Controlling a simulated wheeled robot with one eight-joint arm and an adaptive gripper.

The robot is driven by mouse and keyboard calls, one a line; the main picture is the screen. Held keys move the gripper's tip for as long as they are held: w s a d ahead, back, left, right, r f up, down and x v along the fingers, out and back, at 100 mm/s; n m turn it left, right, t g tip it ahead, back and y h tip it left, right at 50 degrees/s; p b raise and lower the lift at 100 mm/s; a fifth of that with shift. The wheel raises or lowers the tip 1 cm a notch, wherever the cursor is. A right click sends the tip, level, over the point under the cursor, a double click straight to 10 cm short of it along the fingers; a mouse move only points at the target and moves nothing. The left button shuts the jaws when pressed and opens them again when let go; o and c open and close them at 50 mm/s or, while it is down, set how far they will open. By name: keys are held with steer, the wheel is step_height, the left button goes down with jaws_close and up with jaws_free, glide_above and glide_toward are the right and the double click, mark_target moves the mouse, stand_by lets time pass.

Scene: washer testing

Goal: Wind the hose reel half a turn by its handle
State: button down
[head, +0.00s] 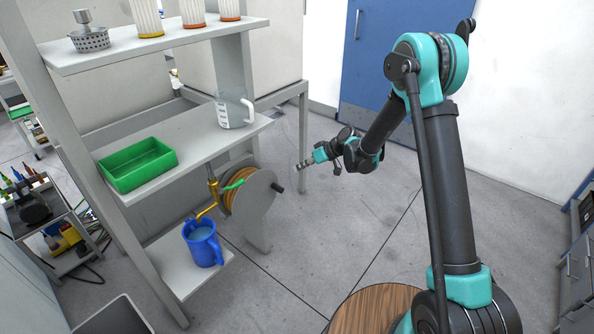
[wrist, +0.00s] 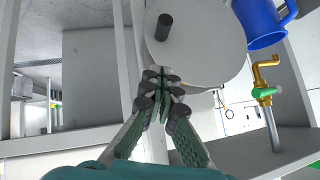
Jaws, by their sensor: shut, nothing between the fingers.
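The hose reel (head: 253,203) is mounted at the side of the grey shelf, with orange-brown hose wound behind a round grey side disc. Its dark handle (head: 277,188) sticks out near the disc's right edge. In the wrist view the disc (wrist: 205,55) fills the top centre, with the dark handle (wrist: 164,27) on its upper left. My gripper (head: 303,164) is shut and empty, to the right of the handle and a little above it in the head view. In the wrist view my gripper (wrist: 162,75) overlaps the disc's lower left edge, with the handle apart from the fingertips.
A brass tap (head: 208,210) and a blue jug (head: 202,243) are left of the reel. A green tray (head: 138,164) and a clear measuring jug (head: 235,111) stand on the shelf above. The floor (head: 330,235) right of the reel is clear.

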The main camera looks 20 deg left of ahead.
steer(key=a+f, duration=0.6)
steer(key=f, duration=0.3)
steer(key=shift+s+a, duration=0.15)
steer(key=shift+s, duration=0.2)
steer(key=shift+f, duration=0.1)
steer(key=shift+f, duration=0.75)
